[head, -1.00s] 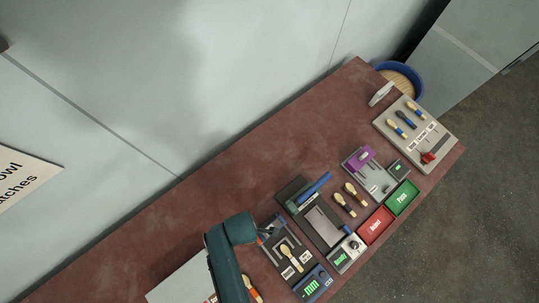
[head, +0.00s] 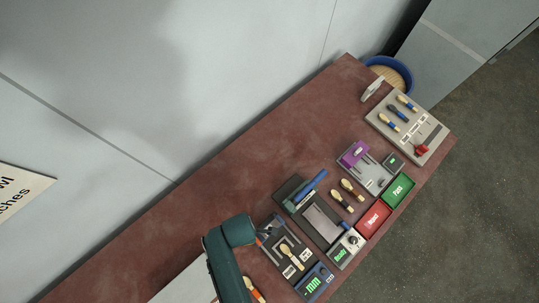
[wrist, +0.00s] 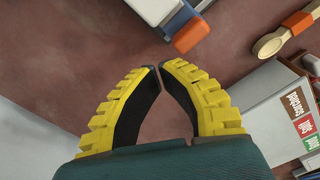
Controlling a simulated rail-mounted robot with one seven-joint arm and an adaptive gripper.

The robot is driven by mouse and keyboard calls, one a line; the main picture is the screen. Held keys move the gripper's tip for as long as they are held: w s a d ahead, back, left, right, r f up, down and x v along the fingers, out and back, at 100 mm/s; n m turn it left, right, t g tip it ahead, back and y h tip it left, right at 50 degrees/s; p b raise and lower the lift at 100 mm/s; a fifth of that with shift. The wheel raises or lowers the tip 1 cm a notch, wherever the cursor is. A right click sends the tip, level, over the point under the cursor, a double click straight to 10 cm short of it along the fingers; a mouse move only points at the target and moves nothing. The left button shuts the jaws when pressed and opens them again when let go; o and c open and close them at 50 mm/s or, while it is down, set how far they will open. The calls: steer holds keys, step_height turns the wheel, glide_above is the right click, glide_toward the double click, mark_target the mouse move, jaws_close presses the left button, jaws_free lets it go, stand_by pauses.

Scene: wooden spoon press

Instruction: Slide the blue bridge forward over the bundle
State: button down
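The blue bridge is likely the blue bar (head: 311,187) across the upper end of the dark press fixture (head: 297,213) in the head view. A grey plate (head: 320,222) lies below it; I cannot make out a bundle. My gripper (wrist: 159,66) shows in the wrist view, its yellow fingers drawn together at the tips with nothing between them. It is above the brown table, apart from the bar. In the head view my arm hides it, left of the press. A blue and white part with an orange end (wrist: 189,35) lies just beyond the fingertips.
A gauge board (head: 290,258) with a wooden spoon lies between my arm and the press. Two spoons (head: 346,196), red (head: 374,220) and green (head: 398,190) trays and a purple-topped fixture (head: 355,154) lie right of the press. Clear table runs along the wall.

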steer(key=shift+f, duration=0.1)
step_height(320, 180, down, 2)
steer(key=shift+b, duration=0.65)
steer(key=shift+s+d+p, duration=2.45)
steer(key=shift+s+d, duration=0.6)
steer(key=shift+d, duration=0.15)
steer(key=shift+w+a, duration=0.45)
step_height(320, 180, up, 7)
steer(key=p, duration=0.6)
